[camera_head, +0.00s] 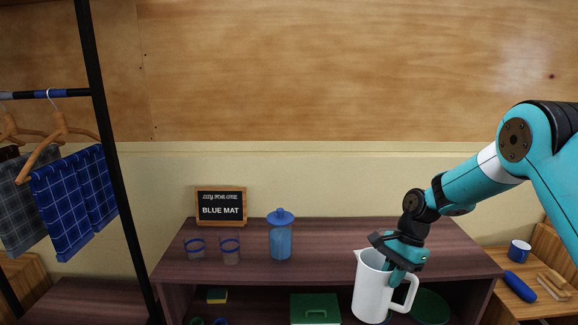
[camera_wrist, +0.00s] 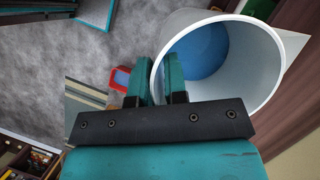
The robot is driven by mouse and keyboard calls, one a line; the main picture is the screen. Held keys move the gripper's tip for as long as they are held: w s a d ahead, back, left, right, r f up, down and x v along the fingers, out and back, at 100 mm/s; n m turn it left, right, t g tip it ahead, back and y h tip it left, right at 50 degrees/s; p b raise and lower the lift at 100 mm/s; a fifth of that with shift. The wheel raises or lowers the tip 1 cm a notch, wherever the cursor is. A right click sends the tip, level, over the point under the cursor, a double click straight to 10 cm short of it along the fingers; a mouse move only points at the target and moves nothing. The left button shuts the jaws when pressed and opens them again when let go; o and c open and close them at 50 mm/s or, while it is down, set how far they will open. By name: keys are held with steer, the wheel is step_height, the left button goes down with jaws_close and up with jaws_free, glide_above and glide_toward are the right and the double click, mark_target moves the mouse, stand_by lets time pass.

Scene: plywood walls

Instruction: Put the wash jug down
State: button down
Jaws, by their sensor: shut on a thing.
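The white wash jug (camera_head: 368,290) appears upright in front of the dark wooden unit, overlapping its front edge in the head view. Its handle points right and its spout left. My gripper (camera_head: 396,270) is at the jug's rim on the handle side. In the wrist view the fingers (camera_wrist: 160,82) are shut on the jug's wall (camera_wrist: 158,72), one inside and one outside. Blue shows inside the jug (camera_wrist: 200,50). Whether anything supports its base cannot be told.
On the unit's top (camera_head: 340,255) stand a blue lidded container (camera_head: 281,240), two glasses (camera_head: 230,250) and a sign (camera_head: 220,206) reading "BLUE MAT". Its right part is clear. A green box (camera_head: 314,308) sits below. A rack with cloths (camera_head: 70,195) stands left; a blue mug (camera_head: 519,251) is right.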

steer(key=s+d+f+n+g+h, duration=0.1)
steer(key=s+d+f+n+h, duration=0.2)
steer(key=s+f+n, duration=0.6)
steer(key=s+d+n, duration=0.2)
steer(key=s, duration=0.2)
steer(key=shift+d+n+g+h, duration=0.3)
steer(key=shift+d+g+h, duration=0.1)
steer(key=shift+s+f, duration=0.1)
steer(key=shift+s, duration=0.05)
